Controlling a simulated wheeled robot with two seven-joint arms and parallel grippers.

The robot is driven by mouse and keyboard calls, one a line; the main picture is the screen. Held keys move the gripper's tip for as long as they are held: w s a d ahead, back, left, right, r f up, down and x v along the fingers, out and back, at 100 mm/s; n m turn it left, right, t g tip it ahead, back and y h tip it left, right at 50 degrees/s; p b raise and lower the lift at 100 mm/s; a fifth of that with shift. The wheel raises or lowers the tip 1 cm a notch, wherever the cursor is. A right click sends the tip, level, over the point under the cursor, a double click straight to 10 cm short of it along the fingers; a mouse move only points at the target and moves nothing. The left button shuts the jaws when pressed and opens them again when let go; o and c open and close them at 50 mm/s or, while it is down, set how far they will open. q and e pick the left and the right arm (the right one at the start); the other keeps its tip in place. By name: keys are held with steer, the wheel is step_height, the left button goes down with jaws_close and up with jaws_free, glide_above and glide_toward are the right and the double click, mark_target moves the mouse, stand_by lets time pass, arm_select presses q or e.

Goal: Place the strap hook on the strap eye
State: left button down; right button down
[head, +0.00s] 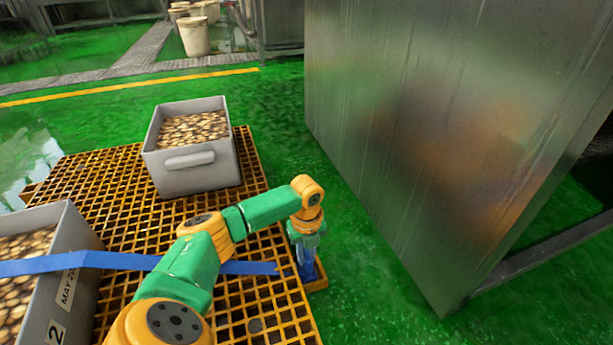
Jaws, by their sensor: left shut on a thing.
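My left gripper (308,268) points down at the right edge of the orange grating. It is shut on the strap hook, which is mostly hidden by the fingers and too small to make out. A blue strap (80,260) runs from the left edge over a grey crate, passes behind my left arm and ends close to the gripper. I cannot make out the strap eye; the grating edge under the gripper is partly covered. I cannot tell whether the hook touches it. My right gripper is not in view.
The orange grating (105,180) carries a grey crate (195,178) of round tan pieces and a second, labelled crate (75,285) at the left. A large metal cabinet (450,130) stands close on the right. Green floor (345,235) lies clear between them.

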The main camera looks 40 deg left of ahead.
arm_select(q)
steer(key=c, duration=1.1)
jaws_free()
steer(key=shift+f, duration=0.1)
steer(key=shift+o, duration=0.2)
